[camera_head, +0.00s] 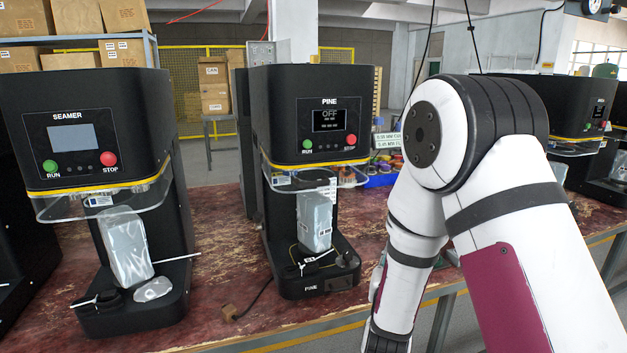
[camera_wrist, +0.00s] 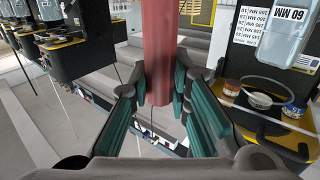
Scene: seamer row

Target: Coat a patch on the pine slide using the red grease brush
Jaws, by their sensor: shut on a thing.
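The red grease brush shows in the wrist view as a thick red handle (camera_wrist: 159,45). My gripper (camera_wrist: 162,88) is shut on it, with teal finger pads on either side. Its bristles are not visible. In the head view my arm reaches down past the bottom edge, so the gripper and brush are hidden there. The machine marked PINE (camera_head: 317,110) stands at the centre, its display reading OFF. A grey upright block (camera_head: 314,222) stands on its base. I cannot tell which part is its slide, or see any grease patch there. The brush's distance from PINE cannot be told.
The SEAMER machine (camera_head: 82,130) stands left on the worn red bench (camera_head: 225,235), with a wrapped block (camera_head: 127,248). A cable lies before PINE.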

